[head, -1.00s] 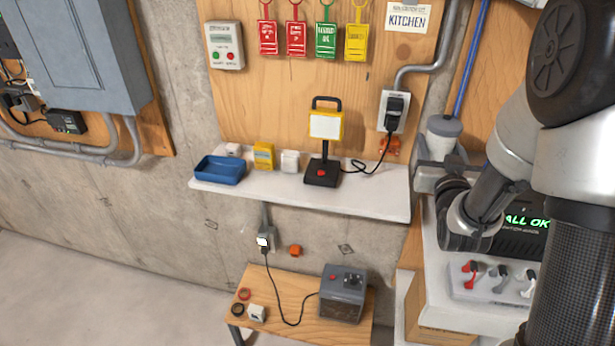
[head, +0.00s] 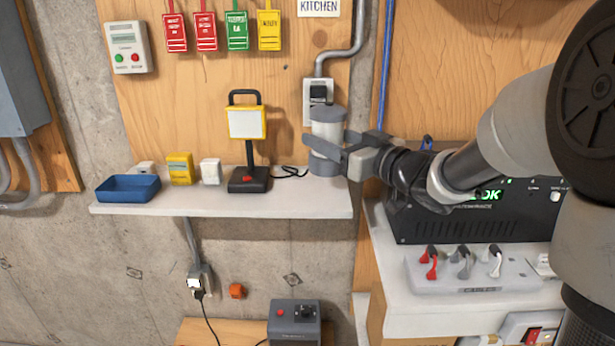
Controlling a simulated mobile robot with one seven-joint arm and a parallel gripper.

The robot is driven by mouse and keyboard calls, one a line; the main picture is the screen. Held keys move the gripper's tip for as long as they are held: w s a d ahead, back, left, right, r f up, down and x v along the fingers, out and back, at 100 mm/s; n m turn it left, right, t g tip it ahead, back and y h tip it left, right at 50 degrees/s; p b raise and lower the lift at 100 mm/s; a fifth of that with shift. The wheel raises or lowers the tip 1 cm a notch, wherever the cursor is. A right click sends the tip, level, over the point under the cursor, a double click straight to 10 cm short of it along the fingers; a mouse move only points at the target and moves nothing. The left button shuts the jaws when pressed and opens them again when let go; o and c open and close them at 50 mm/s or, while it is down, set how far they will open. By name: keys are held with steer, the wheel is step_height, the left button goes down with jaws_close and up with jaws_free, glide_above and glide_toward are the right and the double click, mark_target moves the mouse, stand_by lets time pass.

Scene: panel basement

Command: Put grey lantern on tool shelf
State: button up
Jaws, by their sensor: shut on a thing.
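The white wall shelf (head: 220,201) runs across the centre. The lantern shows in front of the shelf's right end, with its bottom near the level of the shelf top. I cannot tell whether it touches the shelf.
On the shelf are a blue tray (head: 128,188), a yellow box (head: 180,168), a white box (head: 210,171) and a yellow work lamp (head: 247,125) with a cable. An outlet (head: 318,92) is behind the lantern.

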mark_target(327, 167)
steer(key=shift+f+b, duration=0.85)
steer(key=shift+f, duration=2.55)
steer(key=shift+f, duration=0.2)
steer(key=o, duration=1.4)
steer(key=shift+r, duration=0.25)
steer(key=p+v, duration=0.1)
steer(key=v, duration=1.1)
steer(key=shift+f, duration=0.15)
